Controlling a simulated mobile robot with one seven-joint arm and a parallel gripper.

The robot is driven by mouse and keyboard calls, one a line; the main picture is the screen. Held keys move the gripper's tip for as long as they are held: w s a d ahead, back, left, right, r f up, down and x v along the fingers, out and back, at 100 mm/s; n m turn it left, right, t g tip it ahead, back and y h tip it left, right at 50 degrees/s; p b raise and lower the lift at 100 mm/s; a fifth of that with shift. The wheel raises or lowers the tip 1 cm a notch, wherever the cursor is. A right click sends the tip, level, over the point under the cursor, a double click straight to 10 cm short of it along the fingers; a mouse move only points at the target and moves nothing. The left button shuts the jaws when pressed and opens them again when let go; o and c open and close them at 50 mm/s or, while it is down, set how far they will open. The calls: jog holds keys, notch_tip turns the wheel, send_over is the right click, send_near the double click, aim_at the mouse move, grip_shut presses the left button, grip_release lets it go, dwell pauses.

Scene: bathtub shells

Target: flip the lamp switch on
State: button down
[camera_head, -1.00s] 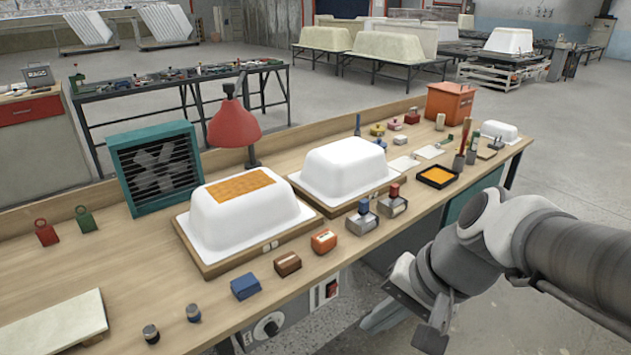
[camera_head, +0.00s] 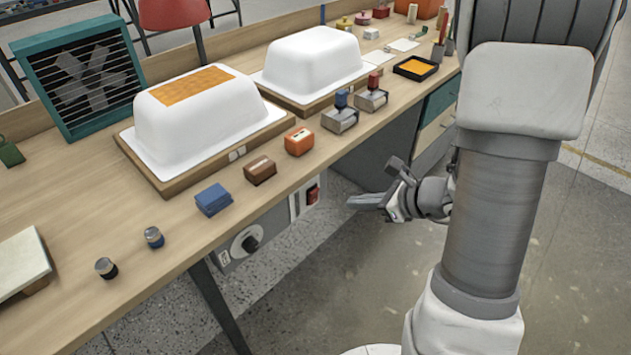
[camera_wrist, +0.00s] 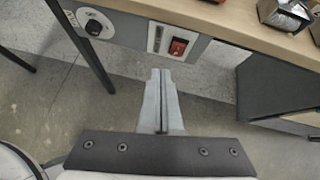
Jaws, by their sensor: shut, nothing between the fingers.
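A red rocker switch (camera_head: 313,194) sits on a pale panel under the bench's front edge. It also shows in the wrist view (camera_wrist: 179,47), in a dark frame; I cannot tell which way it is tipped. My gripper (camera_head: 352,202) is shut and empty, pointing at the panel from the right, apart from the switch. In the wrist view the closed fingertips (camera_wrist: 161,73) are below and slightly left of the switch.
A round dial (camera_head: 246,241) is left of the switch on a grey panel, beside a table leg (camera_head: 218,305). White tub shells (camera_head: 205,118), a fan box (camera_head: 80,78) and small blocks (camera_head: 213,199) stand on the bench. The floor in front is clear.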

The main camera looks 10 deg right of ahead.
jog(key=d+f+m, duration=0.1)
jog(key=w+d+f+m+h, duration=0.1)
jog(key=f, duration=0.1)
jog(key=shift+w+d+f+t, duration=0.15)
jog(key=shift+w+d+t, duration=0.05)
jog(key=shift+t, duration=0.1)
jog(key=shift+f+b, duration=0.1)
jog(key=shift+b, duration=0.2)
jog(key=b, duration=0.3)
send_near(316, 195)
jog(key=x, duration=0.5)
jog(key=shift+s+d+f, duration=0.1)
jog(key=shift+s+f, duration=0.1)
jog(key=shift+f, duration=0.25)
jog(key=shift+w+a+r, duration=0.1)
jog(key=shift+w+a, duration=0.2)
jog(key=shift+w, duration=0.15)
jog(key=shift+r, duration=0.1)
